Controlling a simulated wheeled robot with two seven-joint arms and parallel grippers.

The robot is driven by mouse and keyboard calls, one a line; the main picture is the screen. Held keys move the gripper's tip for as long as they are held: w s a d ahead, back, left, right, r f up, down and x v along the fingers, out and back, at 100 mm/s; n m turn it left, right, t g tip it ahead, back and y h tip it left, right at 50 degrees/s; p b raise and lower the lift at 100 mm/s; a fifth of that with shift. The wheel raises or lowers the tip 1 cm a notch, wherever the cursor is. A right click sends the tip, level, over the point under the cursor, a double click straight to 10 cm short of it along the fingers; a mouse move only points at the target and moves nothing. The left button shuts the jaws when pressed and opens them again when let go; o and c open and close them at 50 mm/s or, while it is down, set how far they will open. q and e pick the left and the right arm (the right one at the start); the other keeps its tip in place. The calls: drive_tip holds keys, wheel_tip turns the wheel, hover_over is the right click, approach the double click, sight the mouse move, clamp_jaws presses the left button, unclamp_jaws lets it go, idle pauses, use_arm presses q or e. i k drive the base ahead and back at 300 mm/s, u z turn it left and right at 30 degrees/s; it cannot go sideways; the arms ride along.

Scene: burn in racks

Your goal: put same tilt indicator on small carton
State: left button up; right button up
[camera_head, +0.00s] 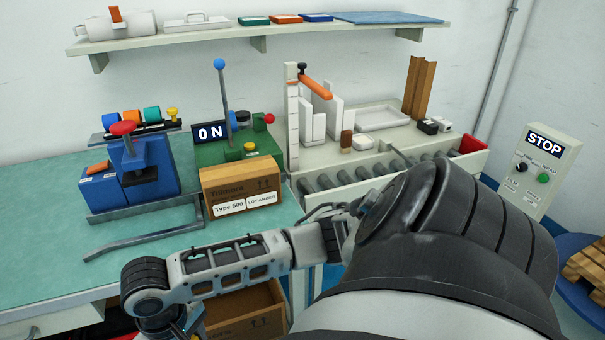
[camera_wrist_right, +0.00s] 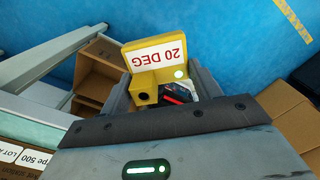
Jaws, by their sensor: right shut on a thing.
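My right gripper (camera_wrist_right: 160,92) is shut on a yellow tilt indicator (camera_wrist_right: 133,57) in the right wrist view. Its white label reads "20 DEG", upside down in the picture. A dark round hole and a pale round spot show on its yellow body. A closed brown carton (camera_head: 240,180) with labels "Type 500" and "LOT AMBER" stands on the bench in the head view; its labels show at the lower left of the right wrist view (camera_wrist_right: 30,157). The gripper is low in front of the bench, apart from this carton. My left gripper is out of view.
An open brown box (camera_head: 250,312) sits below the bench edge. A blue press (camera_head: 130,170), a green device (camera_head: 235,148) with an "ON" sign and a roller conveyor (camera_head: 350,175) stand around the carton. A STOP box (camera_head: 540,165) is at right. Bare green bench lies at left.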

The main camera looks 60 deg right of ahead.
sight(226, 173)
drive_tip(key=z, duration=1)
drive_tip(key=i, duration=0.45)
